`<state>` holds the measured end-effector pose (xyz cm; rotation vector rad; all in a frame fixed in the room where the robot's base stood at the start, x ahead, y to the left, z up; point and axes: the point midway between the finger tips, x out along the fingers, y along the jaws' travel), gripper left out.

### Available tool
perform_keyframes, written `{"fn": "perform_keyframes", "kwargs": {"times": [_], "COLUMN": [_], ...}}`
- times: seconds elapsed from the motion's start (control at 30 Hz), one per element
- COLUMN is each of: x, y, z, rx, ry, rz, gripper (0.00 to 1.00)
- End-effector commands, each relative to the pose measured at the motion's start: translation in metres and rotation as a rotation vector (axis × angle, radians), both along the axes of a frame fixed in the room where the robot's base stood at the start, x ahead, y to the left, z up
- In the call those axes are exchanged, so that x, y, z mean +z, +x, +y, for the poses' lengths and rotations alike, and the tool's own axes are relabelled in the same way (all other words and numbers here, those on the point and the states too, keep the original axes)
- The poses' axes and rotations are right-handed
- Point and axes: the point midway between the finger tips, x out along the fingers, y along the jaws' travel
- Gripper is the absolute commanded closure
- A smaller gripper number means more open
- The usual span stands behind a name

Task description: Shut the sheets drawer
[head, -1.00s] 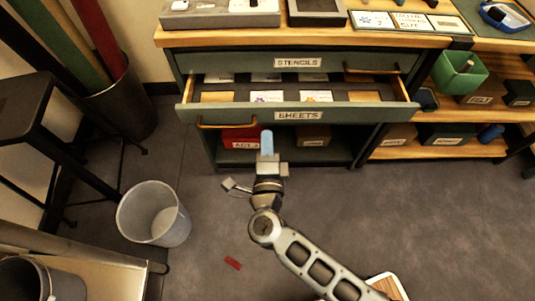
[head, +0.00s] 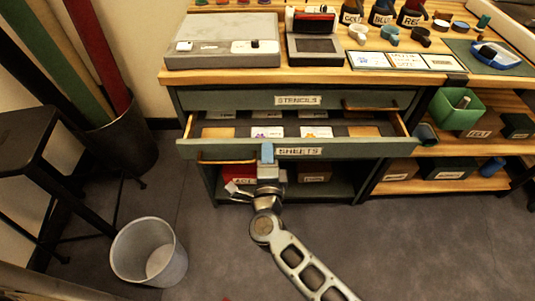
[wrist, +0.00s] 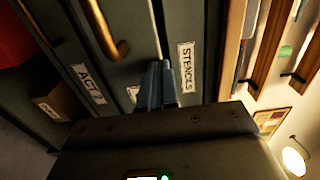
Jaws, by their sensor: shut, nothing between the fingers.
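The sheets drawer (head: 365,147) is pulled out of the cabinet, below the shut stencils drawer (head: 225,100). Its green front carries a SHEETS label and a brass handle (head: 225,157) at the left. Cards lie in its compartments. My gripper (head: 267,153) is shut and empty, with its blue fingertips overlapping the drawer front just left of the label. I cannot tell whether they touch it. In the wrist view the blue fingers (wrist: 158,85) are together before green drawer fronts, near the STENCILS label (wrist: 186,68); they partly hide another label.
A wooden worktop (head: 190,77) with a grey case (head: 222,40) and ink bottles is above the drawers. Open shelves with a green bin (head: 455,108) stand at the right. A waste bin (head: 148,252) and a dark stool (head: 30,130) are at the left. Floor in front is clear.

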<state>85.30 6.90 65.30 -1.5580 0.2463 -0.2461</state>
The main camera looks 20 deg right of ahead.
Motion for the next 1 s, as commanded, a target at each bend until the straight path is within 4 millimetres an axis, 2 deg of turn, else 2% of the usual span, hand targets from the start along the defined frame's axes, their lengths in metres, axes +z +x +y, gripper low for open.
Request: {"fn": "perform_keyframes", "kwargs": {"times": [0.2, 0.4, 1.0], "x": [-0.001, -0.001, 0.001], "y": [0.047, 0.074, 0.076], "z": [-0.015, -0.024, -0.029], "rx": [-0.005, -0.001, -0.002], "ry": [0.003, 0.002, 0.0], "rz": [-0.004, -0.002, 0.0], "gripper": [1.0, 1.0, 1.0]}}
